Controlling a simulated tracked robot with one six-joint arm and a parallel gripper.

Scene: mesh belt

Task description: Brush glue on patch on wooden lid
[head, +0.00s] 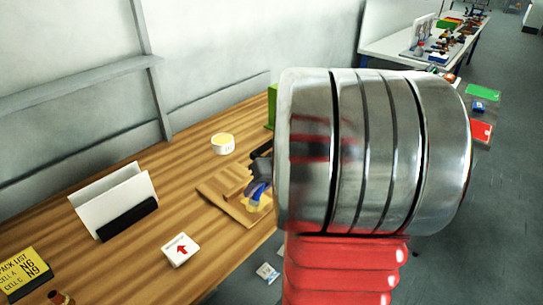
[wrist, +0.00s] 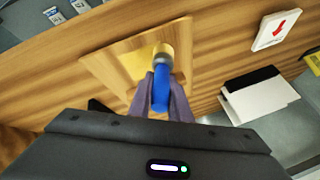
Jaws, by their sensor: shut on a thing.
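The wooden lid (head: 227,204) lies on the wooden bench, partly hidden by my arm in the head view. It also shows in the wrist view (wrist: 97,66), with a yellowish patch (wrist: 133,66) on its upper face. My gripper (wrist: 161,92) is shut on a brush with a blue handle (wrist: 160,98) and a pale yellow bristle end. The bristle end is over the right part of the patch in the wrist view. I cannot tell whether the bristles touch it. In the head view my gripper (head: 259,178) is low over the lid.
A round white tub with yellow contents (head: 222,144) stands behind the lid. A white card with a red arrow (head: 181,250), a white-and-black holder (head: 115,201) and a yellow sign (head: 24,272) are to the left. A green object (head: 272,106) stands at the back, partly hidden.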

